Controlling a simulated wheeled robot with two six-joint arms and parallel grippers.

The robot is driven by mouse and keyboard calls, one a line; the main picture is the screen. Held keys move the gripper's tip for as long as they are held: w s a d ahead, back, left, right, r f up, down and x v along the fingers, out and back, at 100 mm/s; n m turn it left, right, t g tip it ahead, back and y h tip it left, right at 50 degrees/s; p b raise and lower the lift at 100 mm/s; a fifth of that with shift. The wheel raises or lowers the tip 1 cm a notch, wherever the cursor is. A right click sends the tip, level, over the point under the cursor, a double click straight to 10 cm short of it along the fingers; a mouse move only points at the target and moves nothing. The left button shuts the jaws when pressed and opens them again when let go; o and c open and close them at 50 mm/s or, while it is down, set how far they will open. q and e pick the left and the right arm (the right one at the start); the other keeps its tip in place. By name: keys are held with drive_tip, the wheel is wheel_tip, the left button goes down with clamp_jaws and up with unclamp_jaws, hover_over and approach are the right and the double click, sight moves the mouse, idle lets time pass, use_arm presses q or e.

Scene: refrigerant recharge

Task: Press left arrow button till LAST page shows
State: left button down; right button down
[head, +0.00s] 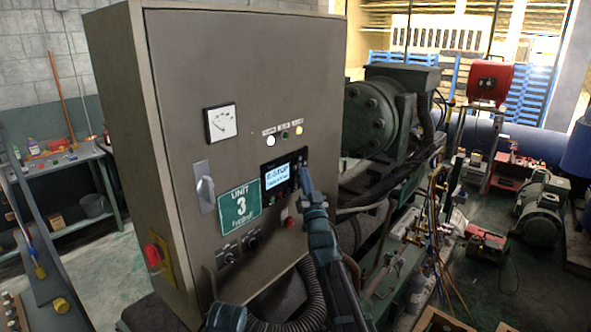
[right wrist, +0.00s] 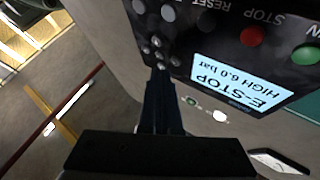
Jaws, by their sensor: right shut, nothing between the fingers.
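The control panel (head: 285,172) with a lit screen (head: 278,175) is on the front of a grey cabinet. In the right wrist view it is upside down, and its screen (right wrist: 243,85) reads "E-STOP" and "HIGH 6.0 bar". A cluster of small round grey buttons (right wrist: 157,46) is beside the screen; their arrow marks cannot be read. My right gripper (head: 304,172) is shut and empty at the panel's right side. In the right wrist view its fingertips (right wrist: 162,73) are at the cluster's edge, partly hiding it; contact cannot be told.
The panel also has a red STOP button (right wrist: 251,35) and a green button (right wrist: 304,55). Above it are indicator lamps (head: 284,134) and a gauge (head: 220,123). A green "UNIT 3" sign (head: 239,206) and a handle (head: 204,187) are left. Hoses and machinery crowd the right.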

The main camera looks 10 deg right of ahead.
drive_tip(key=shift+w+a, duration=0.1)
idle(0.7)
drive_tip(key=shift+w+a, duration=0.2)
drive_tip(key=shift+w+a, duration=0.2)
drive_tip(key=shift+w, duration=0.1)
idle(0.8)
idle(0.3)
drive_tip(key=shift+s+d, duration=0.5)
drive_tip(key=shift+s, duration=0.1)
drive_tip(key=s+d, duration=0.1)
drive_tip(key=s, duration=0.1)
drive_tip(key=s+d, duration=0.2)
idle(0.4)
idle(0.4)
